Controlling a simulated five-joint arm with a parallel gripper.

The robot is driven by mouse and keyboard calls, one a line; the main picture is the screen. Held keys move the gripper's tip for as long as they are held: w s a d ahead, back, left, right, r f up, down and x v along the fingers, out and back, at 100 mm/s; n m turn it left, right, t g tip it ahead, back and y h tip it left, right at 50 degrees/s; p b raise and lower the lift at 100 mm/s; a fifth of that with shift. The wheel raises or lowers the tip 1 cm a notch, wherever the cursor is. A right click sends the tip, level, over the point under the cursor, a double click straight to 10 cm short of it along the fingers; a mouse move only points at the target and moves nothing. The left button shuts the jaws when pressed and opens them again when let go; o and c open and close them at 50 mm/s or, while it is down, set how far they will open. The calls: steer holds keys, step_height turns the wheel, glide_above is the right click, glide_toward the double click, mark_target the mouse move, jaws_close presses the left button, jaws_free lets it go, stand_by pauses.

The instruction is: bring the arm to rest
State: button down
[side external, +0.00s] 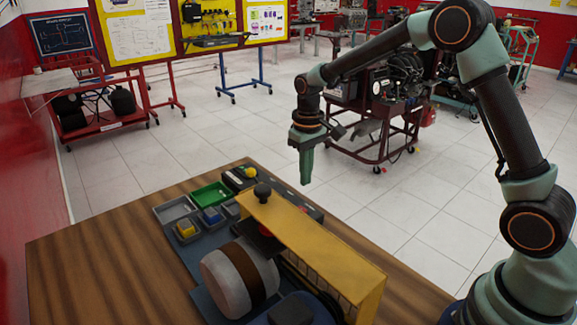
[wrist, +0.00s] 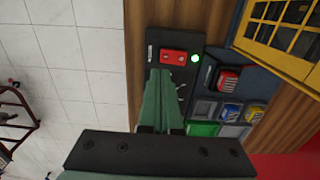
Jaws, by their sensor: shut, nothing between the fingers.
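My gripper (side external: 305,182) is shut and empty, its green fingers pointing down. In the side external view it hangs in the air above the far side of the wooden table (side external: 95,255), apart from everything on it. In the wrist view the closed fingers (wrist: 162,75) reach toward a dark panel with a red switch block (wrist: 173,57) and a lit green lamp (wrist: 195,58). The fingers hide part of that panel.
A yellow frame (side external: 315,250) and a white cylinder with a brown band (side external: 225,281) stand on the table. Small bins hold a yellow block (side external: 186,228) and a blue block (side external: 211,215); a green bin (side external: 207,196) sits behind. Open floor lies beyond the table.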

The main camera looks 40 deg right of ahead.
steer(key=s+r+t, duration=0.2)
steer(key=s+r, duration=0.5)
steer(key=r, duration=0.4)
steer(key=s+r+t, duration=0.2)
steer(key=s+t, duration=0.1)
steer(key=s, duration=0.8)
steer(key=shift+s+a+r+t, duration=0.2)
steer(key=shift+a+r+t, duration=0.05)
steer(key=shift+t, duration=0.05)
